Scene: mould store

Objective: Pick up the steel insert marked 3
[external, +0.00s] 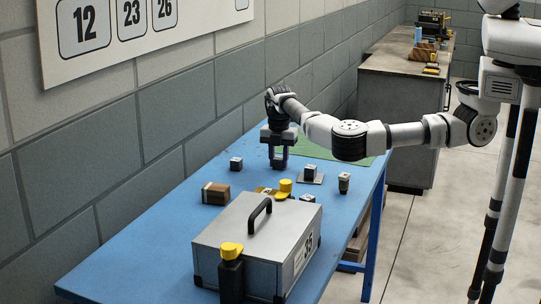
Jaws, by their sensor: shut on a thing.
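My gripper (278,163) points down over the far part of the blue table, close to its surface. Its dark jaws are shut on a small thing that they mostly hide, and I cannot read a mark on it. Several small steel inserts with dark parts are on the table: one insert (236,163) left of my gripper, one (310,171) on a flat grey plate to its right, and one taller piece (344,183) near the right edge. Their marks are too small to read, so I cannot tell which is 3.
A large grey metal case (225,237) with a black handle fills the near part of the blue table (135,265). A brown block (215,194) and a yellow-topped piece (285,187) lie behind it. A green mat (325,149) lies at the far end. A grey bench (400,95) stands beyond.

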